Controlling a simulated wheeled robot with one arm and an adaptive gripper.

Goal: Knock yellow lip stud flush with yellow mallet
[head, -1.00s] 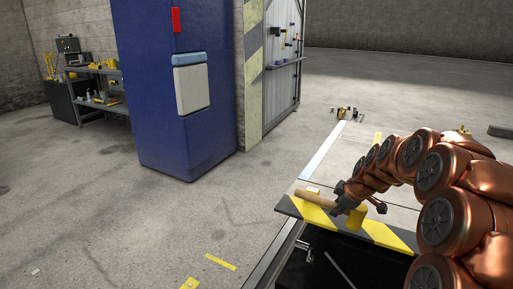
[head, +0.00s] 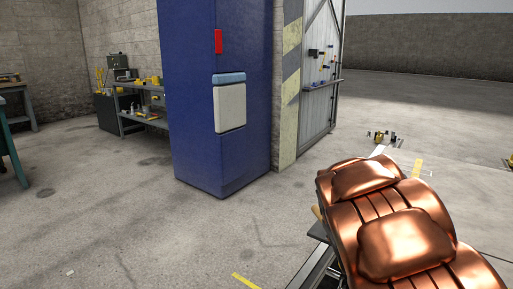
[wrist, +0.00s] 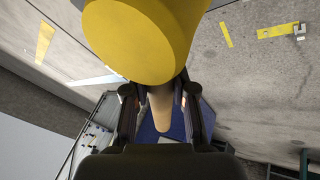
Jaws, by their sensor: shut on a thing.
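The yellow mallet's round head (wrist: 140,40) fills the top middle of the wrist view, close to the camera. Its tan wooden handle (wrist: 160,108) runs between the two dark fingers of my gripper (wrist: 158,92), which is shut on it. In the head view my copper arm hides the gripper and most of the mallet. A small tan piece, which looks like the handle end (head: 316,212), shows at the arm's left edge. I cannot make out the yellow lip stud in either view; the pit lip is mostly behind my arm.
A tall blue cabinet (head: 218,110) stands left of my arm. A shelf bench (head: 140,115) is behind it, and a tool panel (head: 322,75) stands to its right. A small device (head: 382,137) sits on the floor beyond the arm.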

